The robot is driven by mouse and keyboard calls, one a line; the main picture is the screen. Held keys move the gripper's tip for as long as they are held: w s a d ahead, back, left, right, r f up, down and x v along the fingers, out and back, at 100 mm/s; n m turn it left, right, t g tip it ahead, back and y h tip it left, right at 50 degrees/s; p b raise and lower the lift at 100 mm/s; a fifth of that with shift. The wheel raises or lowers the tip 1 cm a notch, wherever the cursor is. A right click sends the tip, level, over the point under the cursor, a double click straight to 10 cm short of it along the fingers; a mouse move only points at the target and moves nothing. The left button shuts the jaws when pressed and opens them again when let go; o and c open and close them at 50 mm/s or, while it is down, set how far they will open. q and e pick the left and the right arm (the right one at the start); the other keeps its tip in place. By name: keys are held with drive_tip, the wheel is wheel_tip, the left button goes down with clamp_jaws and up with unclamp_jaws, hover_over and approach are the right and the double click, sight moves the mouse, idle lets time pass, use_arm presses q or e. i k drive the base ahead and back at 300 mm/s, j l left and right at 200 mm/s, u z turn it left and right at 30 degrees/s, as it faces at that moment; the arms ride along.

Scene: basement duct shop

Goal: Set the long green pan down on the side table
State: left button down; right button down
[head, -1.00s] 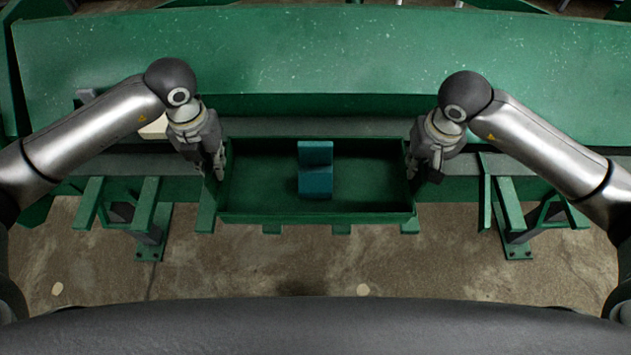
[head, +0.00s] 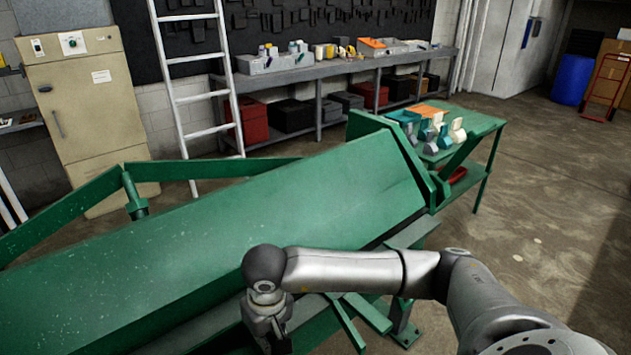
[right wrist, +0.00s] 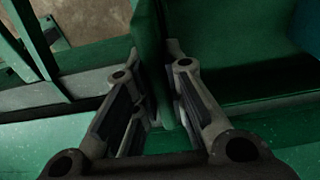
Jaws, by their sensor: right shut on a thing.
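The long green pan (right wrist: 148,40) shows only in the right wrist view, with its end wall near and its inside to the right. My right gripper (right wrist: 173,50) is shut on that end wall. In the head view my right gripper (head: 278,338) hangs at the bottom edge, in front of the big green machine, and the pan there is out of the picture. A teal block (right wrist: 307,25) shows in part inside the pan. The side table (head: 487,119) is green and stands beyond the machine's right end. My left gripper is not in view.
The green machine (head: 250,225) lies between my arm and the table's left side. Open concrete floor (head: 550,200) lies right of the table. A ladder (head: 180,75) leans behind.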

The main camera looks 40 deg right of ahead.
sight(476, 125)
drive_tip(key=l, duration=0.9)
drive_tip(key=l+u, duration=0.1)
drive_tip(key=l, duration=0.8)
drive_tip(key=k+l, duration=0.1)
drive_tip(key=l, duration=1.75)
drive_tip(key=k+l+u, duration=0.1)
drive_tip(key=l, duration=0.8)
drive_tip(key=k+l, duration=0.1)
drive_tip(key=l, duration=0.8)
drive_tip(key=l+u, duration=0.1)
drive_tip(key=l, duration=0.8)
drive_tip(key=k+l, duration=0.2)
drive_tip(key=l, duration=0.65)
drive_tip(key=i+l+z, duration=0.1)
drive_tip(key=l, duration=0.3)
drive_tip(key=l+z, duration=0.1)
drive_tip(key=l, duration=0.35)
drive_tip(key=i+l+z, duration=0.1)
drive_tip(key=l, duration=0.3)
drive_tip(key=i, duration=0.05)
